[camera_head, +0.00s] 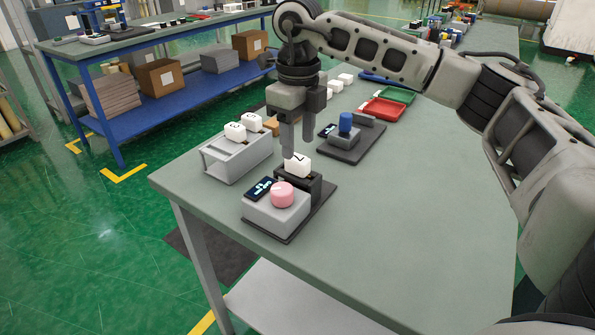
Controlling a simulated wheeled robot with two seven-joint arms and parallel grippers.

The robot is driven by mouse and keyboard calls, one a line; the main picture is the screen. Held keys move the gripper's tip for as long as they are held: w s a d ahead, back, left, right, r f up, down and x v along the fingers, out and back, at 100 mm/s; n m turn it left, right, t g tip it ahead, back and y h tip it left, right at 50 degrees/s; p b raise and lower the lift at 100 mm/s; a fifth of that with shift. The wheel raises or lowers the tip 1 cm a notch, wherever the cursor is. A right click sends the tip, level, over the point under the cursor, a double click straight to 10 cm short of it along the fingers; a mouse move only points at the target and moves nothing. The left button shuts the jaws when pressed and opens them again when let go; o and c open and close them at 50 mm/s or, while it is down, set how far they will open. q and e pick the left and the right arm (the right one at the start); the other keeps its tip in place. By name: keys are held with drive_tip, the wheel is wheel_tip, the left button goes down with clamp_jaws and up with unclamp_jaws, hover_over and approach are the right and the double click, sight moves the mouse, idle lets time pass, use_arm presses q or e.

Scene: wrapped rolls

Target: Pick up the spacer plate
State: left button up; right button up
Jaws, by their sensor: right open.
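My right gripper (298,148) comes down from above and is open. Its fingertips are just above or beside a white block (298,167) with a black mark, which sits in a dark holder (305,187). I cannot tell whether they touch it. The holder shares a dark base with a grey box carrying a pink knob (282,194) and a small display. No part is clearly recognisable as the spacer plate, so I cannot tell which thing it is. My left gripper is not in view.
A grey rack (235,160) with two white blocks stands left of the gripper. A blue-knobbed device (346,128) stands behind right. Red (383,109) and green (397,95) trays lie farther back. The table's (420,220) right and front are clear.

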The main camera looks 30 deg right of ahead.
sight(297, 158)
drive_tip(key=shift+w+d+f+p, duration=0.1)
drive_tip(key=shift+f+p, duration=0.1)
drive_tip(key=shift+f, duration=1.15)
drive_tip(key=shift+w+f+p, duration=0.1)
drive_tip(key=shift+f+p, duration=0.05)
drive_tip(key=shift+f, duration=1.15)
clamp_jaws()
